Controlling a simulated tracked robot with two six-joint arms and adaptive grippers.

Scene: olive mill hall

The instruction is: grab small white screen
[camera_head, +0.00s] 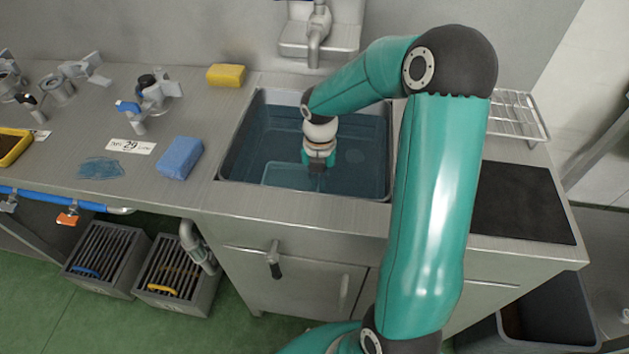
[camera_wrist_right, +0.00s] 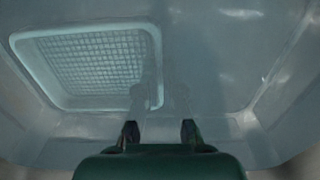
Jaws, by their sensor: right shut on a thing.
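The small white screen (camera_head: 285,174) lies under the water in the sink, showing as a pale rectangle in the head view. In the right wrist view the screen (camera_wrist_right: 157,70) is at upper left, a light rounded frame around a square mesh. My right gripper (camera_head: 317,170) reaches down into the sink at the screen's far right part. In the wrist view the right gripper's fingertips (camera_wrist_right: 160,133) are a little apart at the bottom, just below the frame's near corner; the grip is shut on the screen, though the contact is hard to see. My left gripper is not in view.
The sink (camera_head: 228,165) has steel walls close around my right gripper, with a tap (camera_head: 318,35) behind. A blue sponge (camera_head: 180,158) and a yellow sponge (camera_head: 226,75) lie left of it. A black mat (camera_head: 525,203) and wire rack (camera_head: 518,115) are at right.

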